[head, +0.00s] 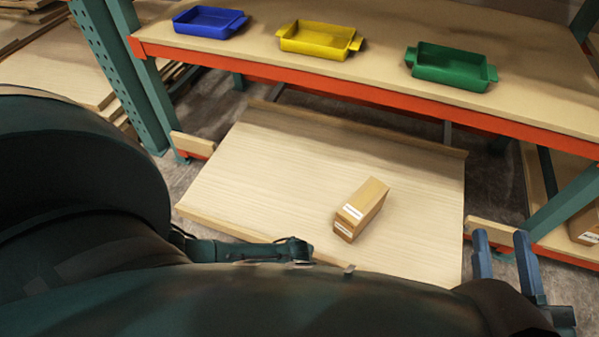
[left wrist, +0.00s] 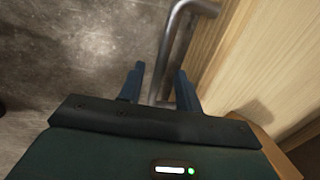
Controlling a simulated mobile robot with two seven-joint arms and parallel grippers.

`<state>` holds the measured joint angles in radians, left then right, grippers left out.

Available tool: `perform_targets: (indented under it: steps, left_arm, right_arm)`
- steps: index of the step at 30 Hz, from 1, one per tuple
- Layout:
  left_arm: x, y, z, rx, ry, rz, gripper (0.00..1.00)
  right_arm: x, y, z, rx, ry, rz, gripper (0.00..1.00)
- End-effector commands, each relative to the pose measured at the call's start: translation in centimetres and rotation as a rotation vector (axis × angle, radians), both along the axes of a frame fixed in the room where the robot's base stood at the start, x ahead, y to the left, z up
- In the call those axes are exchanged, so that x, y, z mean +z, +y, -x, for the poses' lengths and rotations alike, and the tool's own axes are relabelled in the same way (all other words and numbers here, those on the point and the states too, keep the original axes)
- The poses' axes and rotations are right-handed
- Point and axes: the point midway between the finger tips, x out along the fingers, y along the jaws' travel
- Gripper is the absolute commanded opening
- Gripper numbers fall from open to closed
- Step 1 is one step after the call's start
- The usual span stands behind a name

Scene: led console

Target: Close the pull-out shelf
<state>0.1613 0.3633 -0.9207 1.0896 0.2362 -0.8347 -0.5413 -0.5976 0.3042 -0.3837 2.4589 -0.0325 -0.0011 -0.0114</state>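The pull-out shelf (head: 270,170) is a light wooden board that sticks out toward me from beneath the workbench. A cardboard box (head: 361,207) with white labels lies on it. In the left wrist view, a bent metal handle (left wrist: 168,50) is fixed at the edge of the wooden shelf (left wrist: 270,60). My left gripper (left wrist: 160,88) is open, and the handle runs between its blue fingers as seen there; I cannot tell whether they touch it. My right gripper (head: 504,256) is open and empty, just right of the shelf's near right corner.
The workbench (head: 330,62) above carries a blue tray (head: 209,22), a yellow tray (head: 320,40) and a green tray (head: 450,67). Green posts and orange rails flank the shelf. Another cardboard box (head: 585,226) stands at the right. My left arm hides the lower left.

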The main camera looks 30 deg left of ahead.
Motion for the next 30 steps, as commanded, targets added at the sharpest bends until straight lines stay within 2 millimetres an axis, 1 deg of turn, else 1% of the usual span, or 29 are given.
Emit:
perform_targets:
  steps: [9,21,30]
  left_arm:
    - [-0.07,-0.04,-0.02,0.0,0.0,0.0,0.33]
    - [-0.09,-0.01,0.0,0.0,0.0,0.0,0.01]
    - [-0.1,0.01,0.01,0.0,0.0,-0.001,0.0]
  right_arm:
    - [0.11,0.04,0.01,0.003,0.0,-0.005,0.36]
    - [0.1,0.03,0.0,0.002,-0.001,-0.005,0.36]
    - [0.09,0.03,0.0,0.002,-0.001,-0.005,0.36]
